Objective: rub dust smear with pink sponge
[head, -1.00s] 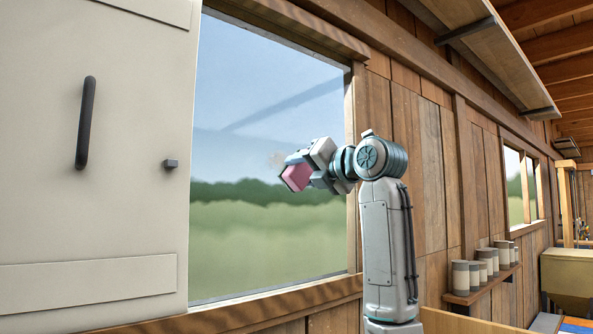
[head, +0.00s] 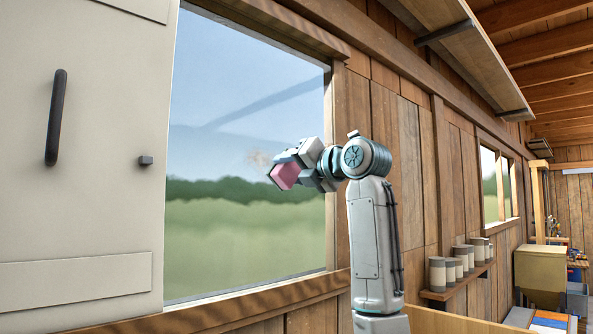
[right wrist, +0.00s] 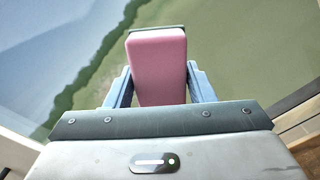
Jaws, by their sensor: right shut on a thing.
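My right gripper (head: 285,170) is shut on the pink sponge (head: 284,177) and holds it up in front of the window pane (head: 240,110). In the right wrist view the sponge (right wrist: 158,65) sits between the two fingers, with a dark strip at its far end. The dust smear (head: 259,160) is a faint tan patch on the pane, just left of and above the sponge, partly behind the gripper. I cannot tell whether the sponge touches the glass. My left gripper is not in view.
A pale cabinet door (head: 100,220) with a dark handle (head: 56,118) stands left of the window. To the right are a plank wall, a small shelf (head: 458,285) with several cans, and a tan bin (head: 541,268). An overhead shelf (head: 455,50) juts out.

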